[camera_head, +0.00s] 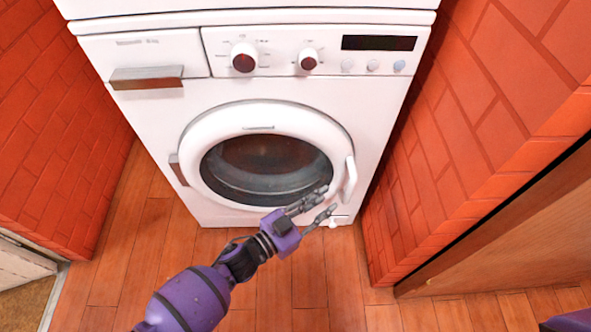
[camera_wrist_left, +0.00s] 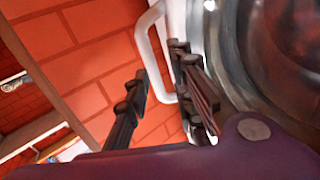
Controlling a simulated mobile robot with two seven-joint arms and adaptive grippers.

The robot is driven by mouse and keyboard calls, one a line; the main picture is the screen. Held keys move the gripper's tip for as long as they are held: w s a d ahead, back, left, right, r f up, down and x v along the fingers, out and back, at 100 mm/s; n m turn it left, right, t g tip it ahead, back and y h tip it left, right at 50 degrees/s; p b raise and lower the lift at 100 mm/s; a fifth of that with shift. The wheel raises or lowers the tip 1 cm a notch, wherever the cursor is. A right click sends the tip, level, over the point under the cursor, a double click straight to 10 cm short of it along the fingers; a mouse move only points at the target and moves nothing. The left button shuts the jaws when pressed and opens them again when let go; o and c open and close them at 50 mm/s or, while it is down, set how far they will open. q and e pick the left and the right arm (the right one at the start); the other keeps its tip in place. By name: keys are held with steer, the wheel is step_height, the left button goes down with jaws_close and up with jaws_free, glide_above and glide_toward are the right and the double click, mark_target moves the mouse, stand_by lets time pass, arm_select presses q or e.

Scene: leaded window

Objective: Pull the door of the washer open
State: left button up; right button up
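The white washer (camera_head: 150,130) stands straight ahead between two brick walls. Its round door (camera_head: 222,118), with a white ring and dark glass, looks closed. The white door handle (camera_head: 350,180) is a vertical bar at the door's right side. My left gripper (camera_head: 328,198) is open, just below and left of the handle, in front of the door's lower right. In the left wrist view, the handle (camera_wrist_left: 149,52) shows as a white loop between the spread fingers of the left gripper (camera_wrist_left: 160,72). I cannot tell whether they touch it. My right gripper is not in view.
Brick walls stand close on the left (camera_head: 55,120) and right (camera_head: 470,130) of the washer. A wooden panel (camera_head: 520,235) is at the lower right. The wooden floor (camera_head: 300,285) in front of the washer is clear.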

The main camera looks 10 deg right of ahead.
mark_target(347, 192)
arm_select(q)
steer(key=shift+g+h, duration=0.3)
steer(key=shift+h, duration=0.2)
steer(key=d, duration=0.2)
steer(key=w+d+r+b, duration=0.1)
steer(key=d, duration=0.2)
steer(key=w+d+b, duration=0.1)
steer(key=d, duration=0.1)
steer(key=shift+d+r, duration=0.2)
steer(key=shift+r, duration=0.15)
steer(key=shift+d, duration=0.1)
jaws_close()
